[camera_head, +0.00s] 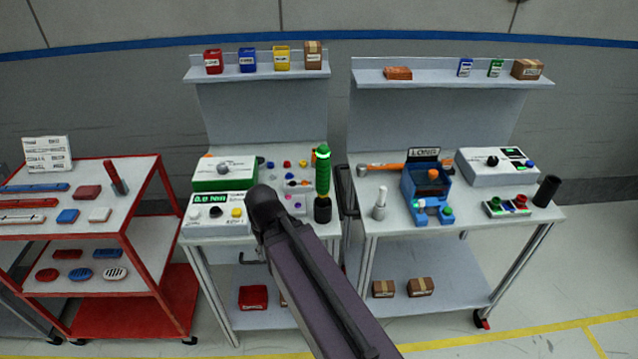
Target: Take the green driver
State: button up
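The green driver (322,178) stands upright at the right edge of the left grey workbench (190,229). Its green grip is at the top, and its lower end is in a small black holder (323,211). Nothing holds it. A dark link of my arm rises from the bottom of the picture and ends in a rounded black joint to the left of the driver and lower in the picture. No gripper fingers show, so I cannot see my gripper.
Beside the driver lie several small coloured parts and a green-and-white device (224,173). A second workbench (395,222) to the right bears an orange-handled tool (385,168), a blue fixture (428,187) and a black cylinder (547,191). A red cart (140,205) stands left.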

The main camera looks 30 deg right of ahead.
aim_at(323, 161)
jog(key=u, duration=0.15)
jog(key=k, duration=1.5)
jog(key=z, duration=0.8)
jog(key=i, duration=1)
jog(key=z, duration=0.1)
